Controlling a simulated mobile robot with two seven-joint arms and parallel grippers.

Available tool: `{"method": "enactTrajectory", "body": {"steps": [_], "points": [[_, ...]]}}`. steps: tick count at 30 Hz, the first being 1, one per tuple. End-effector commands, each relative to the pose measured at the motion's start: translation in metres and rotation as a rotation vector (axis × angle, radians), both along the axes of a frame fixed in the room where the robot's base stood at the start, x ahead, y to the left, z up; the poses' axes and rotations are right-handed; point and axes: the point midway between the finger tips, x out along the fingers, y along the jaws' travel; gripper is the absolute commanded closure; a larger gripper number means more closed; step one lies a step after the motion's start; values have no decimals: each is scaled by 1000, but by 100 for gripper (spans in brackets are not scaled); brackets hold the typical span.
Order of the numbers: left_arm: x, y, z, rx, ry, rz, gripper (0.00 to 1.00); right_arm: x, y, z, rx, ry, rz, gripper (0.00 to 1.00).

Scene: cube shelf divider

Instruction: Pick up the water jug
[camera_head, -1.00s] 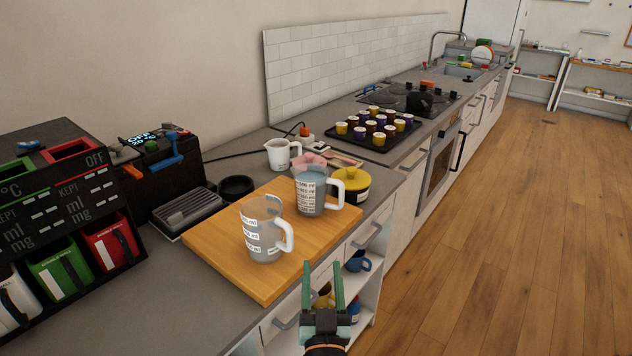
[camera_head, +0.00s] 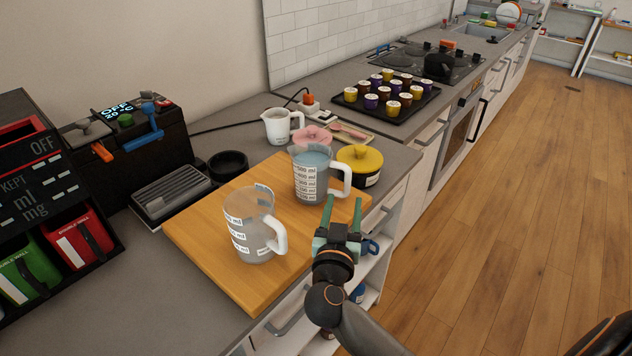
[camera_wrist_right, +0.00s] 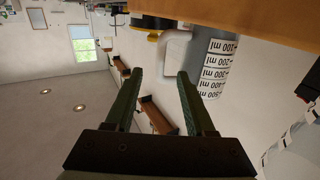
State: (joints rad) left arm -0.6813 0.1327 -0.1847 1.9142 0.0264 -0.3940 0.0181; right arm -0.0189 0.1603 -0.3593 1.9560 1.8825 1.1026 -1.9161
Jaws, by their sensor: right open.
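The water jug (camera_head: 309,178), a clear measuring jug with bluish water and a white handle, stands upright on the wooden board (camera_head: 215,262). Its handle (camera_head: 343,178) points right, toward the board's edge. A second measuring jug (camera_head: 250,228), seemingly empty, stands nearer on the same board. My right gripper (camera_head: 342,208) is open and empty, just in front of the water jug's handle and apart from it. In the right wrist view the open fingers (camera_wrist_right: 160,75) point toward the handle (camera_wrist_right: 174,58), with the labelled jug body (camera_wrist_right: 213,72) right of it. My left gripper is not in view.
A dark tray (camera_head: 388,105) of several small jars lies farther back. Open floor lies right of the counter.

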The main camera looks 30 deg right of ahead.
Motion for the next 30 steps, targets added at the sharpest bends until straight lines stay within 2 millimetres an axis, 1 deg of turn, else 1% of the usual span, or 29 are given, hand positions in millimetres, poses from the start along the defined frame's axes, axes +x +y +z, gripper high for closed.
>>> {"method": "enactTrajectory", "body": {"steps": [1,4,8,11,18,21,23,27,30], "points": [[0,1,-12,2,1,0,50,7,-6,-4,-2,-4,-1,45],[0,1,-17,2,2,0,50,16,-12,-3,-2,-2,0,45],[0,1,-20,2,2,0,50,21,-17,-1,-1,-1,0,45],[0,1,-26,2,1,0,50,25,-20,-2,-1,-2,0,45],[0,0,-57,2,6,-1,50,45,-35,-3,-1,-4,0,45],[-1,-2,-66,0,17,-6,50,54,-42,-1,-2,-4,-1,45],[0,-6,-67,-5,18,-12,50,58,-45,-1,-1,-2,-1,45],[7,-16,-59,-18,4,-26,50,62,-48,2,-1,0,0,45],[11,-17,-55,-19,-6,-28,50,62,-48,2,-1,1,0,45]]}}
